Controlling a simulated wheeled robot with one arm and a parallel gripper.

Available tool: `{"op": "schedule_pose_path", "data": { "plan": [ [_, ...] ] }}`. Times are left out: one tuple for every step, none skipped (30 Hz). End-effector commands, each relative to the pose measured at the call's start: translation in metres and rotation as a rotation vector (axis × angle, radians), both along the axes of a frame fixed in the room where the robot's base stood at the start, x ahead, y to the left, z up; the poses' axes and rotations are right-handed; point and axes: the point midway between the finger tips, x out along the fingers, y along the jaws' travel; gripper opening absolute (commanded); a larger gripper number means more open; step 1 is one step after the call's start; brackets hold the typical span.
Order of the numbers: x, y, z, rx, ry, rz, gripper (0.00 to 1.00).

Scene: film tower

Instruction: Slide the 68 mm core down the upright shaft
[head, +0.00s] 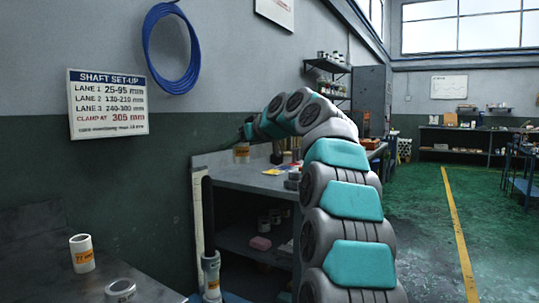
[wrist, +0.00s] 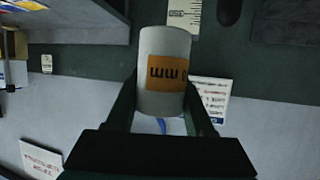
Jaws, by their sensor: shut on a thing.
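My gripper (wrist: 160,92) is shut on a white core (wrist: 163,48) with an orange label. The label shows "mm" upside down; its full number is turned out of sight. In the head view my gripper (head: 244,133) is small and dark at the arm's end, with the held core (head: 242,153) just below it. The dark upright shaft (head: 208,220) stands lower and to the left, beside a pale scale strip (head: 197,225). A white core (head: 211,272) with an orange label sits around the shaft low down. The held core is apart from the shaft.
A core labelled 77 mm (head: 82,256) and another core (head: 120,288) stand on the dark bench (head: 40,270) at left. A shelved workbench (head: 245,180) is behind the shaft. The set-up sign (head: 108,104) and blue hose coil (head: 147,45) hang on the wall.

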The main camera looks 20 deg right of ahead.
Motion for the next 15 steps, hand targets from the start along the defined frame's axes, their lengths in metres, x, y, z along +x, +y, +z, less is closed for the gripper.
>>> {"op": "schedule_pose_path", "data": {
  "plan": [
    [0.008,0.019,0.007,-0.003,-0.002,0.031,0.0],
    [0.01,0.029,0.01,-0.003,0.0,0.048,0.0],
    [0.013,0.042,0.012,-0.003,0.001,0.071,0.0],
    [0.014,0.051,0.014,-0.002,-0.001,0.086,0.0],
    [0.016,0.059,0.016,-0.002,-0.002,0.099,0.0],
    [0.018,0.068,0.017,-0.001,-0.001,0.114,0.0],
    [0.019,0.074,0.017,0.0,0.0,0.126,0.0],
    [0.019,0.08,0.017,0.0,0.0,0.135,0.0],
    [0.02,0.086,0.018,0.001,0.001,0.145,0.0],
    [0.02,0.09,0.019,0.001,0.0,0.152,0.0],
    [0.02,0.093,0.019,0.0,0.0,0.157,0.0],
    [0.02,0.095,0.019,0.0,0.0,0.162,0.0],
    [0.02,0.097,0.019,-0.001,0.0,0.165,0.0],
    [0.02,0.098,0.019,0.0,0.0,0.165,0.0],
    [0.02,0.098,0.018,0.0,-0.001,0.167,0.0]
  ]
}}
